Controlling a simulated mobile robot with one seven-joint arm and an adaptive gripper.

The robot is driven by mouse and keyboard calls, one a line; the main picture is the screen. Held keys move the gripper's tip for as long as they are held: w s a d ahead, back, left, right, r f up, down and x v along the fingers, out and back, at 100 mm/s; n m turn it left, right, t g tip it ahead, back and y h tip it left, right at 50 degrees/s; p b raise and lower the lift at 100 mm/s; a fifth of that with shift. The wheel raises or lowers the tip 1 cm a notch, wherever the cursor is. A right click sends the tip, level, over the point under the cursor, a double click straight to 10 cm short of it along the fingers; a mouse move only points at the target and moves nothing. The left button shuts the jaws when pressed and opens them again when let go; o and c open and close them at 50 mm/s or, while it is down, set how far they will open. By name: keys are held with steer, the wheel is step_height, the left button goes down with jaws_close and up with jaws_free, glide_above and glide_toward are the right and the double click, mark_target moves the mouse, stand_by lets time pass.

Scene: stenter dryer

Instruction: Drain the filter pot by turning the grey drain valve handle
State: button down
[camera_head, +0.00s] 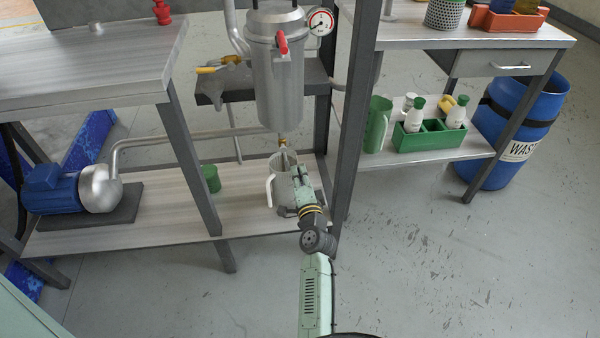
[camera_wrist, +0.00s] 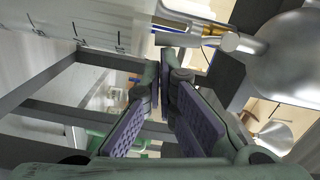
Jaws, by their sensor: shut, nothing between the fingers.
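The steel filter pot (camera_head: 277,85) hangs upright in the frame, its lower end narrowing to a small brass drain valve (camera_head: 283,141). In the wrist view the pot's rounded bottom (camera_wrist: 295,62) is at the upper right, with the brass valve body (camera_wrist: 212,38) left of it. A light grey part at the valve may be its handle; I cannot tell for sure. A grey jug (camera_head: 282,188) stands on the lower shelf below the valve. My gripper (camera_head: 289,166) is over the jug, just below the valve. Its purple-padded fingers (camera_wrist: 163,68) are closed and empty, apart from the valve.
A yellow-handled valve (camera_head: 207,69) and a pressure gauge (camera_head: 321,22) flank the pot. A dark frame post (camera_head: 352,130) stands right of my arm. A green cup (camera_head: 211,178) and blue pump (camera_head: 52,190) are on the lower shelf (camera_head: 160,212). Floor at front right is clear.

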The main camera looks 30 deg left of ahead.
steer(key=shift+r, duration=0.1)
step_height(320, 180, up, 10)
stand_by(0.6)
steer(key=c, duration=2.3)
jaws_free()
